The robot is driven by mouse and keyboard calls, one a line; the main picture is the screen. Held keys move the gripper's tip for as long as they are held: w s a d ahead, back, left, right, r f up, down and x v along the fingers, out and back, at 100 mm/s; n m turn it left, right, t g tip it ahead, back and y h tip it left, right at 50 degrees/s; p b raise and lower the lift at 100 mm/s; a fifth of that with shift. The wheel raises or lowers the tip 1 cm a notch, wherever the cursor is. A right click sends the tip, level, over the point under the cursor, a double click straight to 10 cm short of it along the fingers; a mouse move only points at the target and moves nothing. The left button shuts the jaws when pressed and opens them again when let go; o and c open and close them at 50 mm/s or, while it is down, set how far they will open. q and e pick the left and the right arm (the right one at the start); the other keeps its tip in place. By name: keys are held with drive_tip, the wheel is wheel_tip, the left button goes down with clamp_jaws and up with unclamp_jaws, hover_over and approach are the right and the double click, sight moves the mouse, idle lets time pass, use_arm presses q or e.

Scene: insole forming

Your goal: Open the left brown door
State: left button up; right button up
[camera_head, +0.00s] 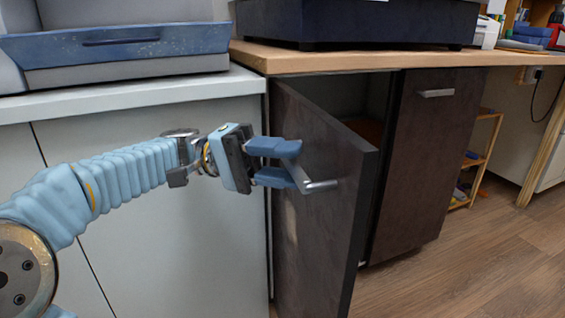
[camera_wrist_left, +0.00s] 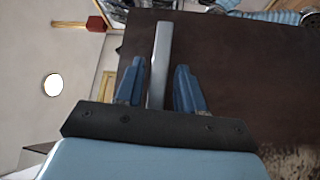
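The left brown door (camera_head: 322,205) stands partly open, swung outward from the cabinet, with a dark gap and part of the interior showing behind it. Its silver bar handle (camera_head: 305,178) sits on the door's front face. My left gripper (camera_head: 285,162) is at the handle, with its blue fingers above and below it. In the left wrist view the handle (camera_wrist_left: 160,62) runs between the two fingers, with narrow gaps beside it, so the gripper (camera_wrist_left: 158,85) looks open around the bar. My right gripper is in neither view.
The right brown door (camera_head: 425,160) is shut. A wooden countertop (camera_head: 350,60) with a dark machine (camera_head: 355,20) lies above. A white cabinet (camera_head: 175,230) stands at left, behind my left arm. The wooden floor (camera_head: 470,270) at right is clear.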

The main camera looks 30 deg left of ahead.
use_arm(q)
drive_tip(key=shift+o, duration=1.3)
drive_tip(key=r, duration=0.1)
drive_tip(key=r+p, duration=0.1)
drive_tip(key=r, duration=0.2)
drive_tip(key=shift+s+d+r+p, duration=0.2)
drive_tip(key=shift+s+r+p, duration=0.05)
drive_tip(key=shift+s+p, duration=0.1)
drive_tip(key=o, duration=0.4)
drive_tip(key=s+r, duration=0.1)
drive_tip(key=s+d+r+p, duration=0.1)
drive_tip(key=r, duration=0.1)
drive_tip(key=s+d+r, duration=0.1)
drive_tip(key=s+r, duration=0.1)
drive_tip(key=shift+d+r+p, duration=0.2)
drive_tip(key=shift+r+p, duration=0.05)
drive_tip(key=shift+p, duration=0.05)
drive_tip(key=s+d+r, duration=0.1)
drive_tip(key=s, duration=0.1)
drive_tip(key=s+d+r, duration=0.1)
drive_tip(key=s+d, duration=0.1)
drive_tip(key=s+d+r, duration=0.1)
drive_tip(key=s, duration=0.1)
drive_tip(key=shift+s+d+p, duration=0.15)
drive_tip(key=shift+p, duration=0.2)
drive_tip(key=c, duration=0.7)
drive_tip(key=shift+o, duration=0.2)
drive_tip(key=shift+s+d, duration=0.4)
